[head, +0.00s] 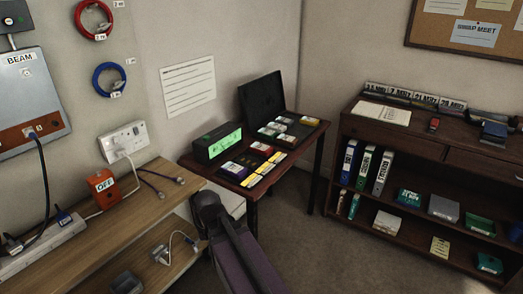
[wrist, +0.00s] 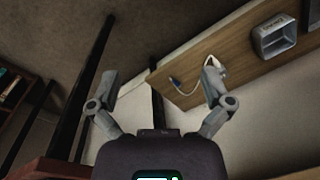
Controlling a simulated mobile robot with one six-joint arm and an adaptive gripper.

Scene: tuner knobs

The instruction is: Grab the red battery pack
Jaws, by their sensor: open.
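A small red block (head: 434,125) lies on top of the dark bookcase at the right of the head view. It is too small to tell for sure that it is the battery pack. My gripper (wrist: 160,76) shows in the wrist view with its two fingers spread apart and nothing between them. In the head view my arm reaches up from the bottom middle towards the small dark table, well left of the red block. The fingers cannot be made out there. No red block shows in the wrist view.
The small table (head: 188,160) carries a green-lit display (head: 218,143), an open black case (head: 262,96) and several small packs. A wooden bench (head: 105,233) with an orange OFF box (head: 103,187) stands left. Bare floor (head: 315,250) lies before the bookcase (head: 335,165).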

